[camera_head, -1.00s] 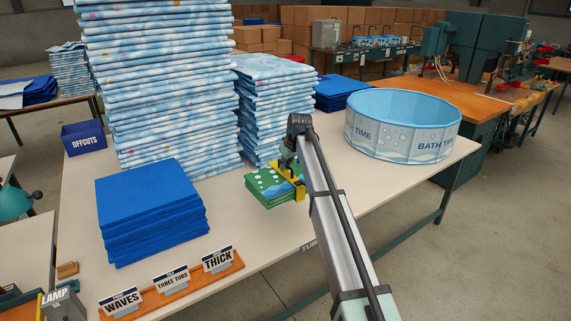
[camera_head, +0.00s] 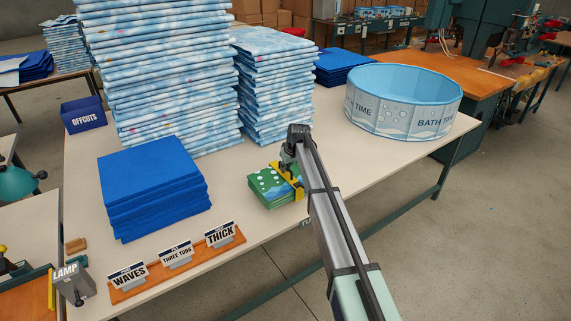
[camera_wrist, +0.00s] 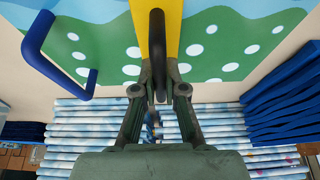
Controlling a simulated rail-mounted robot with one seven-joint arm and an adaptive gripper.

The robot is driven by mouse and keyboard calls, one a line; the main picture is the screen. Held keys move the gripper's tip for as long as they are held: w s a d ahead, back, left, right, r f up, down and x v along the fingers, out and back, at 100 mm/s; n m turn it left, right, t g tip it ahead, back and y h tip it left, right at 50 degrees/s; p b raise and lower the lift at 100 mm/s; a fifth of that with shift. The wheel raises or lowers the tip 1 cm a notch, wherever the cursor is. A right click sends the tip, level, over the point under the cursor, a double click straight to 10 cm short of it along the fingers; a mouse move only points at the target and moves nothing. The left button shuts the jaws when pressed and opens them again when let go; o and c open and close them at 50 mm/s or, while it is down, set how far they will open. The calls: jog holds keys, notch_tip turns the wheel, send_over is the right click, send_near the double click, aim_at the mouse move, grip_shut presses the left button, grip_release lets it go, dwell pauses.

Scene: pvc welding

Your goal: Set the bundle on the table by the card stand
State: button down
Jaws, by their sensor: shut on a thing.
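The bundle (camera_head: 268,189) is a stack of folded green sheets with white dots and some blue, wrapped by a yellow band (camera_head: 287,176).
Tall patterned stacks (camera_head: 160,75) (camera_head: 275,90) stand behind the bundle. A blue stack (camera_head: 152,185) is left of it. A round tub (camera_head: 403,105) stands at the back right. The pale table (camera_head: 235,205) is clear between bundle, blue stack and card stand.

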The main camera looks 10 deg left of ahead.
aim_at(286, 174)
jog(key=shift+f+p, duration=0.35)
jog(key=shift+f, duration=1.1)
jog(key=shift+f, duration=0.1)
jog(key=c, duration=1.2)
grip_release()
jog(key=shift+c, duration=0.2)
jog(key=b+v, duration=0.3)
jog(key=v, duration=0.9)
